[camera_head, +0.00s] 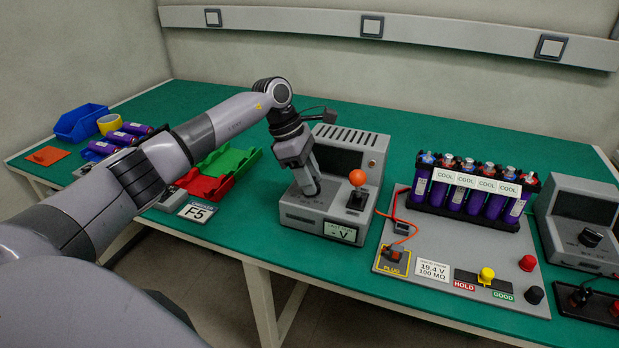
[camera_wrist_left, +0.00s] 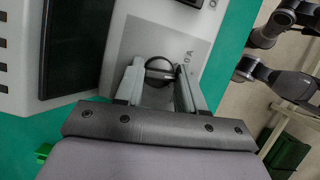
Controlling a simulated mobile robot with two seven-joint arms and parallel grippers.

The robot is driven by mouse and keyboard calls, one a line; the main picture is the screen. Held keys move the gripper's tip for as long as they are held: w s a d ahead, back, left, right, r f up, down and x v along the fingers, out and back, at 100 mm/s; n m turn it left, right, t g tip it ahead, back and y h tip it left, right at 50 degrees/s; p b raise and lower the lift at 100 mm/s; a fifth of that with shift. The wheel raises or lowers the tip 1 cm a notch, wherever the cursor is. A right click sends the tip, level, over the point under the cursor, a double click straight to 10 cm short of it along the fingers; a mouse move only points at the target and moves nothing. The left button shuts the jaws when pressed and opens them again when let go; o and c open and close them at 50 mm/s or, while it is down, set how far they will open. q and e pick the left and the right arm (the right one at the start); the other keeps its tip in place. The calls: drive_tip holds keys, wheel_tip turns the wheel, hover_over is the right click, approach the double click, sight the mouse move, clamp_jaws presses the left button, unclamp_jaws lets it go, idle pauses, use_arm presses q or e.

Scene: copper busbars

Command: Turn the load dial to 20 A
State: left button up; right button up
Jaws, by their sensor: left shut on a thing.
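The load dial (camera_wrist_left: 160,70) is a dark round knob on a grey panel, seen in the left wrist view between the two fingers of my left gripper (camera_wrist_left: 160,86). Part of a printed scale mark ending in "0 A" shows beside it; the dial's pointer setting cannot be read. In the head view my left gripper (camera_head: 308,190) reaches down onto the front left of the grey tester (camera_head: 300,213) and hides the dial. The gripper is shut on the dial. My right gripper is not in view.
Right of the tester, a grey board (camera_head: 455,250) holds a rack of purple cells (camera_head: 470,203), a yellow knob (camera_head: 486,274) and a plug. Another grey unit (camera_head: 585,205) stands far right. Red (camera_head: 203,186) and green (camera_head: 232,160) trays lie left of the tester. The green mat behind is clear.

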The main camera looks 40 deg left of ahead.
use_arm(q)
drive_tip(key=shift+w+m, duration=0.1)
drive_tip(key=shift+m, duration=0.5)
drive_tip(key=shift+r, duration=0.1)
drive_tip(key=o, duration=1)
drive_tip(key=shift+g, duration=0.3)
drive_tip(key=shift+o, duration=0.2)
drive_tip(key=v, duration=0.7)
